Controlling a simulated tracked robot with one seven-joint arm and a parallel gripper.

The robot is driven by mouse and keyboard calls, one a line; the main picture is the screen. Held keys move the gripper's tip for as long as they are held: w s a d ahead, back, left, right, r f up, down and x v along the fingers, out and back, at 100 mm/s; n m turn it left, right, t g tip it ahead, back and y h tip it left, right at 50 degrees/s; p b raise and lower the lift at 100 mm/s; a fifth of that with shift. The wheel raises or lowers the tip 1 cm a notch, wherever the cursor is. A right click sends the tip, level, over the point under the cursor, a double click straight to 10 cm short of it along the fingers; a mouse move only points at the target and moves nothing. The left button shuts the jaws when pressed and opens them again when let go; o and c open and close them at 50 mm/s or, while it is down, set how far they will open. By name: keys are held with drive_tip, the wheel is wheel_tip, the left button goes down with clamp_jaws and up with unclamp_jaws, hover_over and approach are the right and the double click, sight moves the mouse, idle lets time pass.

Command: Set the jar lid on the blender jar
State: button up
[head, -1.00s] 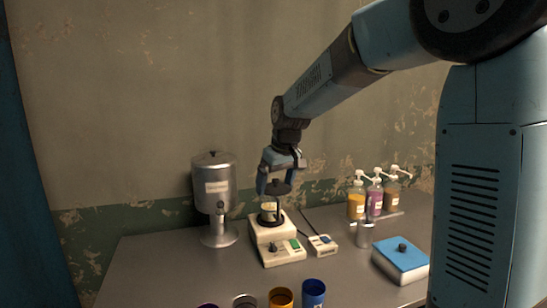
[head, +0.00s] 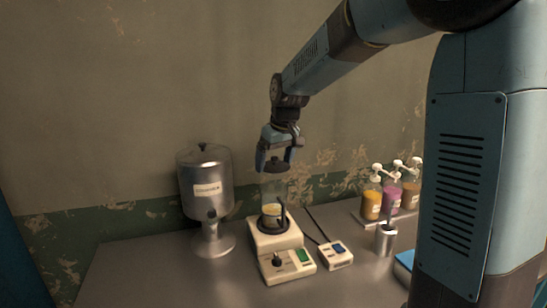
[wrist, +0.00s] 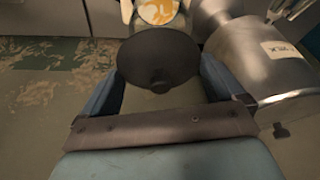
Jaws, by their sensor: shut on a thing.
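My gripper (head: 278,158) is shut on the dark jar lid (head: 275,165), which has a small knob.
A silver labelled dispenser (head: 205,185) stands close on the left. A small control box (head: 337,254) and metal cup (head: 385,240) are to the right. Several pump bottles (head: 392,196) stand at the back right. The table (head: 190,275) is clear at front left.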

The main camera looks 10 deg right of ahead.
drive_tip(key=shift+s+a+f, duration=0.1)
drive_tip(key=shift+a+f, duration=0.05)
drive_tip(key=shift+f, duration=1.25)
drive_tip(key=shift+a+f, duration=0.1)
drive_tip(key=shift+f, duration=1.3)
drive_tip(key=shift+s+d, duration=0.1)
drive_tip(key=shift+s, duration=0.05)
drive_tip(key=o, duration=0.6)
drive_tip(key=shift+o, duration=0.2)
drive_tip(key=shift+r, duration=2.95)
drive_tip(key=shift+s, duration=0.1)
